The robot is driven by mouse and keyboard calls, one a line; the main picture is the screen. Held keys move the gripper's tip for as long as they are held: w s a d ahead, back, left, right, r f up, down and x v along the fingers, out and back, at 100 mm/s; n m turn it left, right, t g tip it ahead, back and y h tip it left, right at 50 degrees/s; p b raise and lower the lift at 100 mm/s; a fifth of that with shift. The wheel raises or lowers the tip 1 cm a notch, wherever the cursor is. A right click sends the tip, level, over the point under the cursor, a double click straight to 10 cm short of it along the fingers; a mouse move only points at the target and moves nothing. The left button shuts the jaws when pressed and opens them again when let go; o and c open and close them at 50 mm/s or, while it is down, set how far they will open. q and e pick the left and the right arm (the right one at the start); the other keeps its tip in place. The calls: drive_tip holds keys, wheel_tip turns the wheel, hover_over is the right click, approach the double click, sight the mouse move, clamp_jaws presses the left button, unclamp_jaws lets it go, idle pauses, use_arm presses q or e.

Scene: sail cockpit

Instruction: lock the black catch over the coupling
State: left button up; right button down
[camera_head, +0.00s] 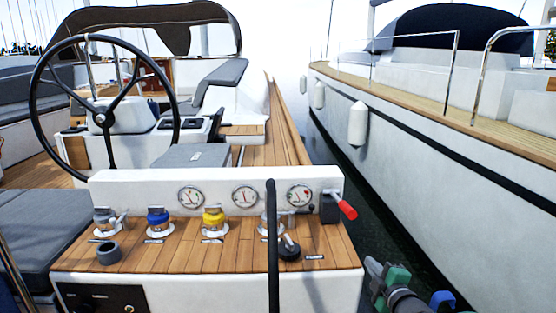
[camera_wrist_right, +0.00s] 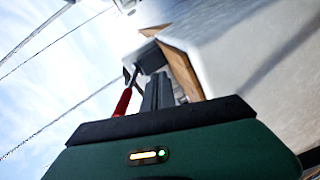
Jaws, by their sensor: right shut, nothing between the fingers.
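The white console (camera_head: 130,180) has a teak ledge with several metal fittings on it. One fitting has a blue collar (camera_head: 157,219) and one a yellow collar (camera_head: 213,220). A metal coupling (camera_head: 264,224) at the right is partly hidden behind an upright black hose (camera_head: 272,265). A black knob-like part (camera_head: 289,252) lies beside the hose; I cannot tell which part is the catch. My right gripper (camera_head: 386,272) is right of the console, apart from it and low. It is shut and empty; its dark fingers also show in the wrist view (camera_wrist_right: 158,92). My left gripper is out of view.
A red-handled lever (camera_head: 347,209) sticks out at the console's right end, and also shows in the wrist view (camera_wrist_right: 122,102). A loose dark ring (camera_head: 109,253) lies on the left of the ledge. A steering wheel (camera_head: 104,118) stands behind. A neighbouring white hull (camera_head: 430,160) is at right.

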drive_tip(key=s+a+f+m+g+h, duration=0.15)
drive_tip(key=s+f+m+g, duration=0.3)
drive_tip(key=s, duration=0.65)
drive_tip(key=s+a+f+m+g, duration=0.2)
drive_tip(key=s+f+m+g, duration=0.3)
drive_tip(key=s, duration=0.6)
drive_tip(key=s+a+f+m+g+h, duration=0.1)
drive_tip(key=s+a+f+m+g, duration=0.15)
drive_tip(key=s+f+m, duration=0.65)
drive_tip(key=s+r+n+p, duration=0.1)
drive_tip(key=s+r+p, duration=0.1)
drive_tip(key=r+p, duration=1.3)
drive_tip(key=s+r+n+g+p, duration=0.1)
drive_tip(key=r+p, duration=1.4)
drive_tip(key=r, duration=0.2)
drive_tip(key=shift+s, duration=0.35)
